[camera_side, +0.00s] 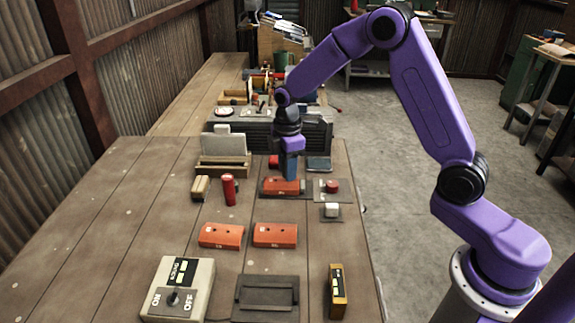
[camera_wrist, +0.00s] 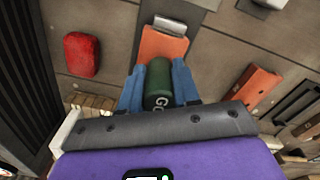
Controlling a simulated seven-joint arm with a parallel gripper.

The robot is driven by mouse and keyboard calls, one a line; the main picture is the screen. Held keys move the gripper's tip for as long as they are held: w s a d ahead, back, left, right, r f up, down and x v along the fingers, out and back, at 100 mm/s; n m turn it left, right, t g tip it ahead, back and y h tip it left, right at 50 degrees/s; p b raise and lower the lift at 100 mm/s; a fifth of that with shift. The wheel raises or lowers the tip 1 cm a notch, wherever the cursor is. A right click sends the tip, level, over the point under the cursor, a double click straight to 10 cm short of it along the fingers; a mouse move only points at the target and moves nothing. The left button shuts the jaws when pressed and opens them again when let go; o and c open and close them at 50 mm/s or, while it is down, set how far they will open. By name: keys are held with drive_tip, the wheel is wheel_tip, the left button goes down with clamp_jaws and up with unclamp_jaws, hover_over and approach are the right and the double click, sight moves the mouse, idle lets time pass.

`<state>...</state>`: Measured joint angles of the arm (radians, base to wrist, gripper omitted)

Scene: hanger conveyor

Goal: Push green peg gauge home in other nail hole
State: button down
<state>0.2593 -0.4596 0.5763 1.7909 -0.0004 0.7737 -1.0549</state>
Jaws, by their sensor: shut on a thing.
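My gripper (camera_wrist: 158,88) is shut on the green peg gauge (camera_wrist: 159,80), a thick green cylinder with white lettering, between two blue fingers. In the wrist view the gauge stands over or at an orange block (camera_wrist: 163,45); its lower end is hidden, so I cannot tell how deep it sits. In the side view my gripper (camera_side: 290,168) points down onto this orange block (camera_side: 283,187), which rests on a dark base. The fingers hide the gauge there. The nail holes cannot be made out. A metal piece (camera_wrist: 170,25) lies at the block's far end.
A red cylinder (camera_side: 229,190) stands left of the block. Two more orange blocks (camera_side: 221,235) (camera_side: 275,235) lie nearer the front. A red button (camera_side: 332,186) and a white one (camera_side: 332,210) are at right. A grey dial box (camera_side: 190,290) and dark tray (camera_side: 266,297) are in front.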

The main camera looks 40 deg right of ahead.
drive_tip(key=shift+f, duration=0.65)
drive_tip(key=c, duration=1.1)
unclamp_jaws()
drive_tip(key=shift+o, duration=0.2)
drive_tip(key=o, duration=0.6)
drive_tip(key=shift+r, duration=0.1)
drive_tip(key=shift+r, duration=2.85)
